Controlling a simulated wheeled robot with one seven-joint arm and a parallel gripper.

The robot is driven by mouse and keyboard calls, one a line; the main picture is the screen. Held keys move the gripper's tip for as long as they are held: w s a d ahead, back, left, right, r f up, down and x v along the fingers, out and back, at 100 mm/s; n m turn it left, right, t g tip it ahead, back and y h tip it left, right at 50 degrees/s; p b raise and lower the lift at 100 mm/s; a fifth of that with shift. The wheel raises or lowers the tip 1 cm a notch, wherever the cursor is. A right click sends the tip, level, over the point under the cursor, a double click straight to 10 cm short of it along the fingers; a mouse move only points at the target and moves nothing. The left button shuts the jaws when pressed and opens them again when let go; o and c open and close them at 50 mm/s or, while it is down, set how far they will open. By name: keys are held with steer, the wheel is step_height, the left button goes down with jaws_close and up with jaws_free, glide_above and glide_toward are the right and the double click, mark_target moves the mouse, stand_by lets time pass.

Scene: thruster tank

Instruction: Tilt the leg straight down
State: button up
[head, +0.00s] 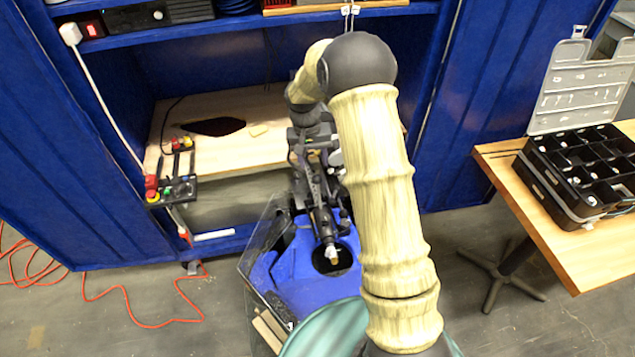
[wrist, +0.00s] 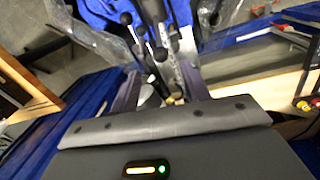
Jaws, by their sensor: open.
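The leg (head: 318,205) is a dark shaft in the head view. It slants from the bench edge down and to the right, with a pale tip (head: 332,253) over the round dark opening of the blue tank (head: 290,268). My gripper (head: 312,145) is at the leg's upper end, partly hidden by my arm. In the wrist view my gripper (wrist: 162,88) has its two fingers apart. A silvery bar and rods with black knobs (wrist: 160,54) show beyond and between the fingers. I cannot tell whether the fingers touch them.
A wooden bench (head: 225,130) sits in the blue cabinet, with a switch box (head: 178,188) at its left edge. A clear panel (head: 262,240) stands beside the tank. A table (head: 545,225) with a black organiser case (head: 580,175) is at right. An orange cable (head: 130,310) lies on the left floor.

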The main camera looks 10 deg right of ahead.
mark_target(317, 179)
steer(key=f, duration=0.3)
steer(key=d+f+p, duration=0.1)
steer(key=f, duration=0.3)
steer(key=f+p, duration=0.1)
steer(key=f, duration=0.3)
steer(key=shift+d+f, duration=0.1)
steer(key=shift+d, duration=0.05)
steer(key=shift+s, duration=0.1)
jaws_close()
